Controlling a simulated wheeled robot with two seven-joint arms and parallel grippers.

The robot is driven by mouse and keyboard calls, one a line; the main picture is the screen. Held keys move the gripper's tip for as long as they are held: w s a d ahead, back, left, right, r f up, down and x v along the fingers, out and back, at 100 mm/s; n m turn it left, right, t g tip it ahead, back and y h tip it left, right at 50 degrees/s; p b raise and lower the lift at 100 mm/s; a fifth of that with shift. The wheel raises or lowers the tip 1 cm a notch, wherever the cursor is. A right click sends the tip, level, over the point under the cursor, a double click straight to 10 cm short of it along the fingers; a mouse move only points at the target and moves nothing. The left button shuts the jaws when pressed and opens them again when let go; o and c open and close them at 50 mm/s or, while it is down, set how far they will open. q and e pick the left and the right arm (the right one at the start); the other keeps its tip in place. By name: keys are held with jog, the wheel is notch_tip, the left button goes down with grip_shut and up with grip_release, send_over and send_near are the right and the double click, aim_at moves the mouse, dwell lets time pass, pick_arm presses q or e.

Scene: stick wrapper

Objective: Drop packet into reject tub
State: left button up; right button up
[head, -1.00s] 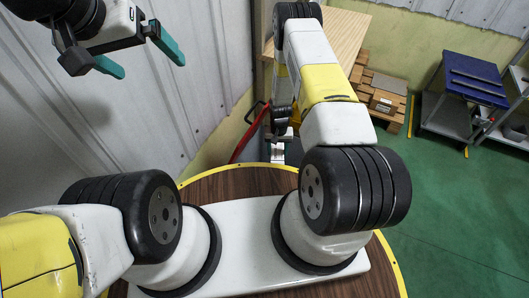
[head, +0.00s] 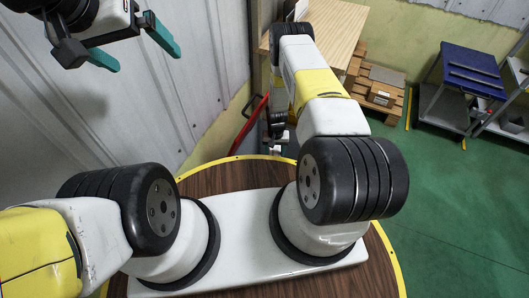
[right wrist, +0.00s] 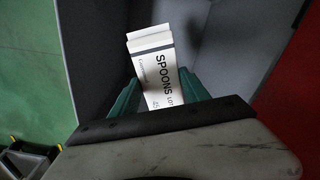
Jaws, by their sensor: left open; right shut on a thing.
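A white packet (right wrist: 157,62) printed "SPOONS" is held between the teal fingers of my right gripper (right wrist: 160,88) in the right wrist view. Its far end sticks out beyond the fingertips. Behind and below it are the grey inner faces of what looks like a tub (right wrist: 230,40); I cannot tell for sure that this is the reject tub. In the head view my right gripper is small and mostly hidden beyond the arm, and the packet cannot be made out. My left gripper (head: 133,47) is open and empty at the upper left.
A red surface (right wrist: 300,95) lies right of the grey faces, with green floor at left. In the head view, a wooden-topped bench (head: 335,30), a pallet with boxes (head: 380,85) and a blue-topped table (head: 472,70) stand at the back. A corrugated wall (head: 150,110) is at left.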

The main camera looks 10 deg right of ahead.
jog(key=o, duration=1.4)
jog(key=shift+o, duration=0.2)
notch_tip(320, 180, up, 8)
jog(key=shift+f, duration=0.1)
jog(key=shift+s, duration=0.15)
